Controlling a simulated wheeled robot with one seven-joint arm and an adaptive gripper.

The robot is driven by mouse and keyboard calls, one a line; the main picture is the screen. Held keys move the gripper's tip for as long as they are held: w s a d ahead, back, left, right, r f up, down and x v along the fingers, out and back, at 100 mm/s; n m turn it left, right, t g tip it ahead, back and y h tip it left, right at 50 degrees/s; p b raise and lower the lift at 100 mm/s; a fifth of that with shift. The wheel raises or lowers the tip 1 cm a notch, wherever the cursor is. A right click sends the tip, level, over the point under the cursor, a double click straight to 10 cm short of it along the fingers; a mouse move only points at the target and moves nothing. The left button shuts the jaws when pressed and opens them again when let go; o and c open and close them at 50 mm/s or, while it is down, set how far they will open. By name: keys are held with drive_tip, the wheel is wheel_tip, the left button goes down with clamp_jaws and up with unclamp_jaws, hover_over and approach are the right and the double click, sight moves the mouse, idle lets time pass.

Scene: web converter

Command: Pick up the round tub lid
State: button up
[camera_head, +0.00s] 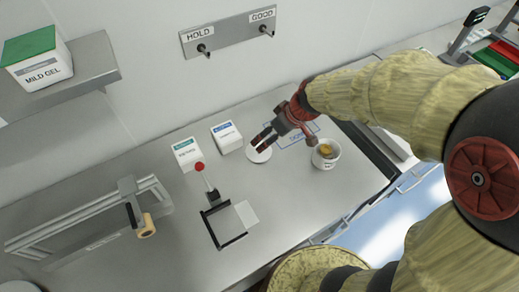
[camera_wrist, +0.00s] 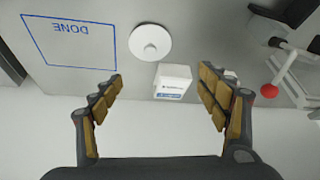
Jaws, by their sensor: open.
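The round tub lid (camera_head: 258,154) is a white disc lying flat on the grey counter, partly covered by my gripper in the head view. In the wrist view the lid (camera_wrist: 150,43) shows whole, with a small knob at its centre. It is beyond my fingertips and roughly between their lines. My gripper (camera_head: 264,139) is above the counter by the lid. In the wrist view my gripper (camera_wrist: 162,80) is open and empty, its fingers wide apart. An open white tub (camera_head: 326,154) with yellowish contents stands to the right of the lid.
A blue-outlined DONE area (camera_wrist: 70,42) is marked beside the lid. A white box with a blue label (camera_head: 227,137) stands close to the lid, and a green-topped box (camera_head: 186,154) is further left. A red-balled lever (camera_head: 199,167) rises from a black frame (camera_head: 225,222).

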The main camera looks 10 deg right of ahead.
sight(264, 154)
drive_tip(key=o, duration=0.5)
drive_tip(key=shift+n, duration=0.8)
drive_tip(key=x, duration=0.3)
drive_tip(key=d+x, duration=0.1)
drive_tip(key=x, duration=0.3)
drive_tip(key=w+d+x, duration=0.1)
drive_tip(key=x, duration=0.3)
drive_tip(key=shift+w+f, duration=0.1)
drive_tip(key=shift+f, duration=0.25)
drive_tip(key=shift+c, duration=0.2)
drive_tip(key=shift+b+x, duration=0.55)
drive_tip(key=shift+x, duration=2.2)
